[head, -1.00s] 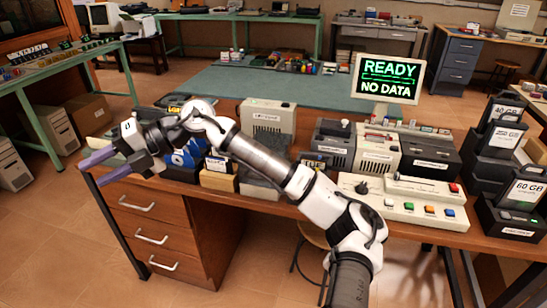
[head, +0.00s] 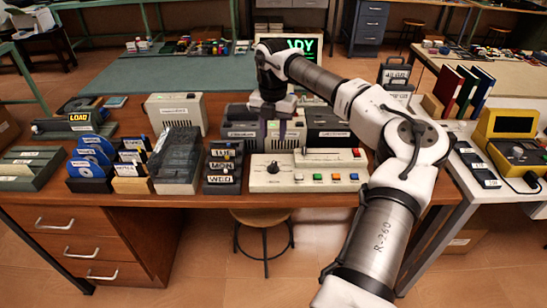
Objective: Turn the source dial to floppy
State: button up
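The cream control panel (head: 312,185) sits at the front edge of the wooden desk. Its black round dial (head: 272,168) is on the left part of the panel, with a white mark; the labels around it are too small to read. My gripper (head: 273,133) points down just behind the panel, in front of the grey and beige drive units (head: 322,128).
Colored buttons (head: 318,177) line the panel's front right. Disk boxes (head: 222,170) and a dark translucent case (head: 178,158) stand left of the panel. The green-lettered monitor (head: 303,47) is partly hidden behind my arm. A stool (head: 262,222) stands below the desk.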

aim_at(273, 163)
notch_tip(273, 163, down, 11)
jog(key=p, duration=0.2)
jog(key=shift+r+p, duration=0.15)
jog(key=shift+p, duration=0.15)
grip_shut()
